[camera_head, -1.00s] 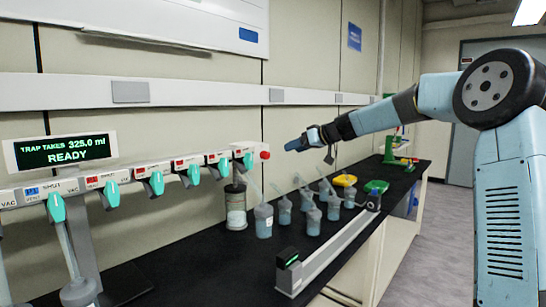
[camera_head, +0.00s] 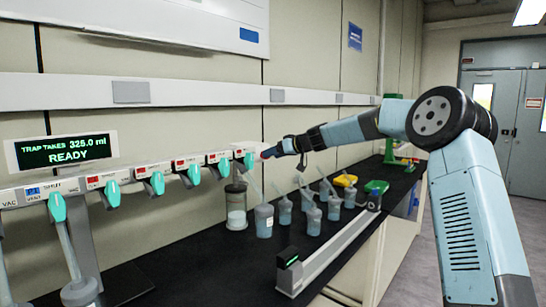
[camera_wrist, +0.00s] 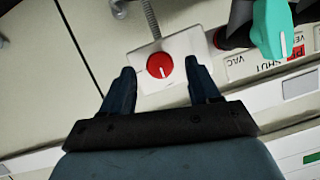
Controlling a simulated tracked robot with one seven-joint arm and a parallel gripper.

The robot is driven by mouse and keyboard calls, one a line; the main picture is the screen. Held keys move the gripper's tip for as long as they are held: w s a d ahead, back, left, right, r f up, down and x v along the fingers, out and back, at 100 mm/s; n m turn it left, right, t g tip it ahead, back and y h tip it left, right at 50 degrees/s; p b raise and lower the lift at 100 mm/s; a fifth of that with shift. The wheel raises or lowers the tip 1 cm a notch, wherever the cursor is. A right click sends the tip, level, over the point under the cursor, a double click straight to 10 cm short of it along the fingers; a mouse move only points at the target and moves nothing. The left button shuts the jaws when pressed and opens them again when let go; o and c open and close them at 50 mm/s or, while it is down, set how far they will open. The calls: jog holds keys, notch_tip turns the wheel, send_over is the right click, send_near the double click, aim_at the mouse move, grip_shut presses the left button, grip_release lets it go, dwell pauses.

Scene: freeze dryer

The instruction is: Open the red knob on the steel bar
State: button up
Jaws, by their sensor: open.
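The red knob (camera_wrist: 160,65) shows in the wrist view as a round red disc with a white pointer line. It sits on a pale square end plate (camera_wrist: 187,47) of the bar. My gripper (camera_wrist: 157,78) is open, with one dark blue finger on either side of the knob. I cannot tell whether the fingers touch it. In the head view, my gripper (camera_head: 268,153) is at the right end of the steel bar (camera_head: 120,178) and covers the knob there.
Several teal valve handles (camera_head: 157,183) line the bar beside SHUT and VAC labels. A display (camera_head: 65,151) reads READY. A jar (camera_head: 236,207) and several flasks (camera_head: 264,220) stand on the black bench below. The aisle at right is clear.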

jog(key=shift+x, duration=1.25)
jog(key=c, duration=1)
jog(key=shift+d, duration=0.45)
jog(key=shift+c, duration=0.2)
jog(key=shift+a+r, duration=0.1)
jog(key=shift+a, duration=0.2)
jog(key=shift+w+d+f+m+g+y, duration=0.15)
jog(key=shift+m+g+y, duration=0.2)
jog(key=shift+m+y, duration=1.4)
jog(key=shift+s+a+f+m+g+y, duration=0.15)
jog(key=shift+m+g+y, duration=0.3)
jog(key=shift+m, duration=2.45)
jog(key=shift+w+d+f+m+g+y, duration=0.1)
jog(key=shift+w+f+m+g+y, duration=0.15)
jog(key=shift+m+y, duration=1.5)
jog(key=shift+s+m+h, duration=0.1)
jog(key=shift+m+h, duration=0.55)
jog(key=shift+m, duration=0.15)
